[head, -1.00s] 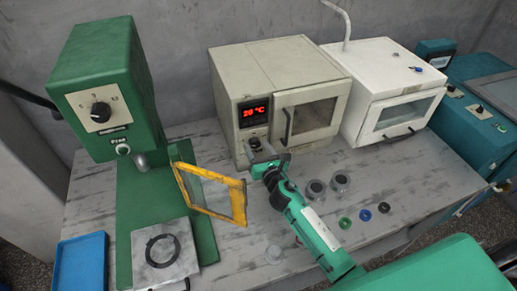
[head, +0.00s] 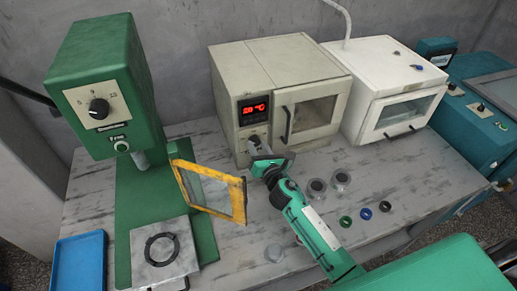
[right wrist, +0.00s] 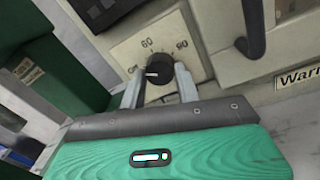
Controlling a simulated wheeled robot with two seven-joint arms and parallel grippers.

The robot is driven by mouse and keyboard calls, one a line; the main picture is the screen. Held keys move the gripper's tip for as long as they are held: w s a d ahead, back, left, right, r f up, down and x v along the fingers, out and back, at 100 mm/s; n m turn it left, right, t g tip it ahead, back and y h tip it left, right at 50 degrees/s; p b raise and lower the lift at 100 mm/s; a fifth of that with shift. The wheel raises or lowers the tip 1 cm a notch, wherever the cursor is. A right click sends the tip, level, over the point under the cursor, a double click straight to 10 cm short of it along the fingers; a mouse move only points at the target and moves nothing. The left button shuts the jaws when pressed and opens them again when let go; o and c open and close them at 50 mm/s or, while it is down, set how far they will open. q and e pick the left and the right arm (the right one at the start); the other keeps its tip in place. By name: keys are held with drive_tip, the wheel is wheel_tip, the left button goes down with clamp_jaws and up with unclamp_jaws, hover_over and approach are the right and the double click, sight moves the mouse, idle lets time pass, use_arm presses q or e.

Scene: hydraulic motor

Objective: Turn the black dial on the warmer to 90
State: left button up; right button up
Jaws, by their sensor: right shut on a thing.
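The warmer (head: 235,90) is a beige box with a red digital display and a dark-handled door, at the back middle of the table. Its black dial (right wrist: 160,70) sits on a cream plate marked Off, 60 and 90. The dial's white mark points left, toward Off. My right gripper (right wrist: 160,85) is shut on the dial, with one grey finger on each side. In the head view my right gripper (head: 256,146) reaches the front of the warmer below the display and largely hides the dial. My left gripper is not in view.
A green press (head: 105,90) with a yellow-framed guard (head: 238,202) stands left of my right arm. A white oven (head: 385,85) stands right of the warmer. Several small rings and cups, such as a green ring (head: 345,221), lie right of my arm.

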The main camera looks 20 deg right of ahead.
drive_tip(key=m, duration=0.1)
drive_tip(key=m+b, duration=0.1)
drive_tip(key=m, duration=0.1)
drive_tip(key=shift+f+m, duration=0.2)
drive_tip(key=shift+m, duration=0.1)
drive_tip(key=m+b, duration=0.1)
drive_tip(key=m, duration=0.2)
drive_tip(key=shift+m+b, duration=0.35)
drive_tip(key=shift+m, duration=0.05)
drive_tip(key=m+b, duration=0.1)
drive_tip(key=m, duration=0.2)
drive_tip(key=shift+m+h, duration=0.3)
drive_tip(key=shift+m, duration=0.1)
drive_tip(key=m, duration=0.2)
drive_tip(key=shift+m, duration=0.4)
drive_tip(key=m, duration=0.3)
drive_tip(key=shift+a+m, duration=0.1)
drive_tip(key=shift+m, duration=0.3)
drive_tip(key=m, duration=0.3)
drive_tip(key=shift+r+h, duration=0.1)
drive_tip(key=shift+h, duration=0.2)
drive_tip(key=m+p, duration=0.1)
drive_tip(key=m, duration=0.5)
